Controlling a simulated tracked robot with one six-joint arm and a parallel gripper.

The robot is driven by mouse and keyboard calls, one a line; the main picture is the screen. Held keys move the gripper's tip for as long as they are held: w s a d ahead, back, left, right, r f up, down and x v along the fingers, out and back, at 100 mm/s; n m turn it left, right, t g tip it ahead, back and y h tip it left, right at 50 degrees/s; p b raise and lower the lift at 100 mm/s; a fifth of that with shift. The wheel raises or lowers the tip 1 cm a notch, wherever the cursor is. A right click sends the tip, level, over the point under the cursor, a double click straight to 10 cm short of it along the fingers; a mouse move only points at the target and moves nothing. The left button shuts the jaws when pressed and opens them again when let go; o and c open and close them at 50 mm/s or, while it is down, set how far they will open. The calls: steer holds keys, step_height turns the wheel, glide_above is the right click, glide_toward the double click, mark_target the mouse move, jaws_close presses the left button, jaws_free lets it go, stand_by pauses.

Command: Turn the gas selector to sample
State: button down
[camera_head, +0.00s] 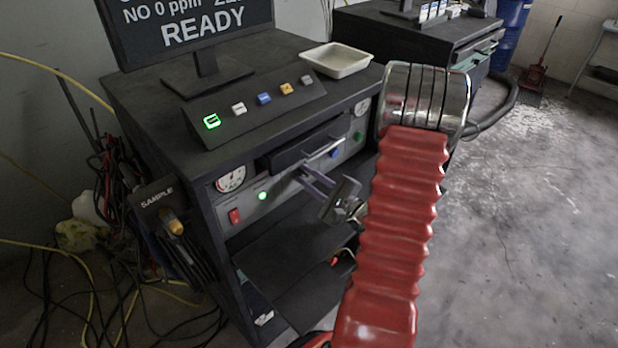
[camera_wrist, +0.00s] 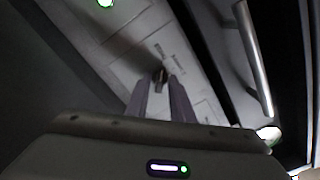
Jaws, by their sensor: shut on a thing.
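The gas selector (camera_wrist: 160,75) is a small dark knob on the light grey cabinet front panel in the wrist view, with small labels beside it that are too small to read. My gripper (camera_wrist: 161,84) has its two pale fingers at the knob, one on each side, shut on it. In the head view, my gripper (camera_head: 304,178) reaches from the right to the panel below the drawer handle. The knob is hidden there by the fingers, and its pointing direction cannot be told.
A long bar handle (camera_wrist: 254,62) runs beside the panel. A gauge (camera_head: 231,179), red switch (camera_head: 235,216) and lit green button (camera_head: 263,196) are on the panel. The monitor (camera_head: 190,25) reads READY. A placard (camera_head: 158,197) marked SAMPLE hangs on the cabinet's left side.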

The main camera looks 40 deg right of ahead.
steer(key=shift+m, duration=0.3)
steer(key=m, duration=0.4)
steer(key=shift+f, duration=0.1)
steer(key=m, duration=0.5)
stand_by(0.5)
steer(key=c, duration=1.8)
jaws_free()
steer(key=shift+c, duration=0.2)
steer(key=shift+s+d, duration=0.2)
steer(key=shift+s, duration=6.7)
